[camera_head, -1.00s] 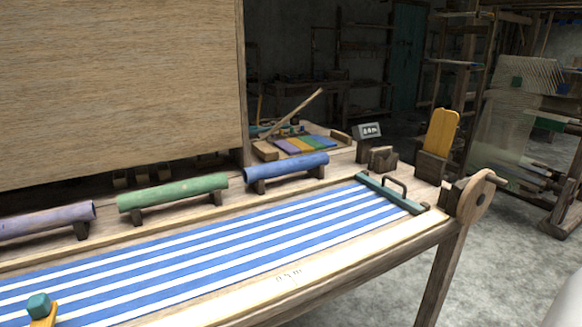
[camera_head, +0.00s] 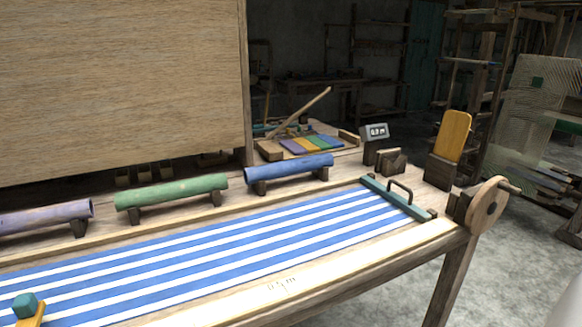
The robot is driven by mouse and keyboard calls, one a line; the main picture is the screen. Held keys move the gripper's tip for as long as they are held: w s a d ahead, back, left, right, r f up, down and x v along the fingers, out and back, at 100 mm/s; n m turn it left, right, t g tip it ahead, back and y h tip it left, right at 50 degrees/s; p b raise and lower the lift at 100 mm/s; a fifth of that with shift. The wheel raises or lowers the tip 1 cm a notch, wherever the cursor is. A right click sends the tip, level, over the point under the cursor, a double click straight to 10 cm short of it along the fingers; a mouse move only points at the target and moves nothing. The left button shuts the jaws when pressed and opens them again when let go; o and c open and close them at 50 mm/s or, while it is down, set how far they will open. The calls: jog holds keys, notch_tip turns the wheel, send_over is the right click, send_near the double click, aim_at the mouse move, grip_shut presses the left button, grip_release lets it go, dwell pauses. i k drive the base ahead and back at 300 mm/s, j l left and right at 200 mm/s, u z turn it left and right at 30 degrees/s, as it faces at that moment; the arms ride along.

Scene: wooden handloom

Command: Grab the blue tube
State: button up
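The blue tube (camera_head: 288,168) lies across two dark wooden supports on the loom's back ledge, right of the green tube. Its whole length shows and nothing covers it. The green tube (camera_head: 172,191) and the purple tube (camera_head: 45,217) rest on similar supports in a row to its left. My gripper is not in view.
Blue-and-white striped cloth (camera_head: 230,250) spans the loom in front of the tubes. A teal bar with a handle (camera_head: 398,198) crosses its right end. A wooden wheel (camera_head: 487,205) stands at the right corner. A large wooden panel (camera_head: 115,85) rises behind the tubes.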

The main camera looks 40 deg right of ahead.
aim_at(252, 176)
jog(key=l+u, duration=0.1)
jog(key=l, duration=0.4)
jog(key=l+u, duration=0.15)
jog(key=l, duration=0.3)
jog(key=k+l+u, duration=0.1)
jog(key=l, duration=0.4)
jog(key=k+l+u, duration=0.1)
jog(key=l, duration=0.35)
jog(key=k+l+u, duration=0.1)
jog(key=l, duration=0.4)
jog(key=k+l+u, duration=0.15)
jog(key=l, duration=0.3)
jog(key=k+l+u, duration=0.1)
jog(key=l, duration=0.35)
jog(key=k+l+u, duration=0.1)
jog(key=l, duration=0.35)
jog(key=i, duration=0.95)
